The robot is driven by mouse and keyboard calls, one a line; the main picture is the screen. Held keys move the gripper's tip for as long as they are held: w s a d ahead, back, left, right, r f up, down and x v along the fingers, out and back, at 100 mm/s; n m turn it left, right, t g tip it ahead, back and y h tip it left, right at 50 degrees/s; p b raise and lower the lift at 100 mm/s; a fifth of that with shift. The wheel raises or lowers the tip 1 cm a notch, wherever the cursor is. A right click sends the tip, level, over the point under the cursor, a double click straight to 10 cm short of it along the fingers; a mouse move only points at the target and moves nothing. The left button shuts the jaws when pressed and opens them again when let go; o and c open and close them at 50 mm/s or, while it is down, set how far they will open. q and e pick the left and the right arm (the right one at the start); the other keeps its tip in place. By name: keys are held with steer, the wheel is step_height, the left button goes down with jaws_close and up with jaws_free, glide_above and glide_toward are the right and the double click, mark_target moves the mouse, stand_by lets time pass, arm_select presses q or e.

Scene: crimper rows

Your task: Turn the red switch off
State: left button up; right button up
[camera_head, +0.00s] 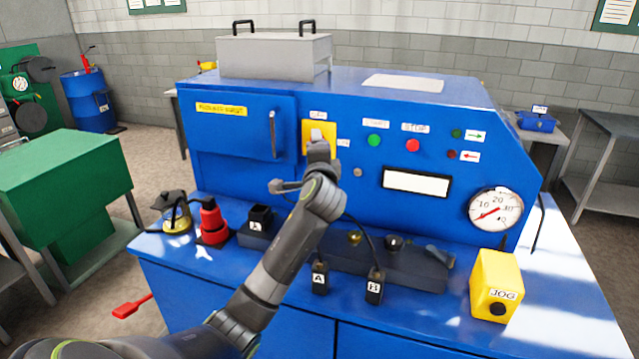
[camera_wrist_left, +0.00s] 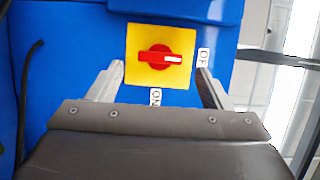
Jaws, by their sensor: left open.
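The red switch (camera_wrist_left: 160,57) is a rotary knob on a yellow plate (camera_wrist_left: 137,77). Its bar lies across the left wrist view, with its white mark at the right end, on the side of the OFF label (camera_wrist_left: 204,57). The ON label (camera_wrist_left: 155,97) is below the plate. My left gripper (camera_wrist_left: 160,72) is open, with its fingers apart on either side of the knob and nothing between them gripped. In the head view my left gripper (camera_head: 318,143) is in front of the yellow plate (camera_head: 307,130) and hides most of the knob. My right gripper is not in view.
The switch is on the upright face of a blue machine (camera_head: 230,150). Right of it are a green button (camera_head: 374,140), a red button (camera_head: 412,146) and a gauge (camera_head: 496,210). Below, the ledge holds a red bottle (camera_head: 212,222), black blocks and a yellow JOG box (camera_head: 497,275).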

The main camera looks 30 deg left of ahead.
arm_select(q)
steer(key=b+v, duration=0.3)
steer(key=v, duration=1)
steer(key=shift+f, duration=0.1)
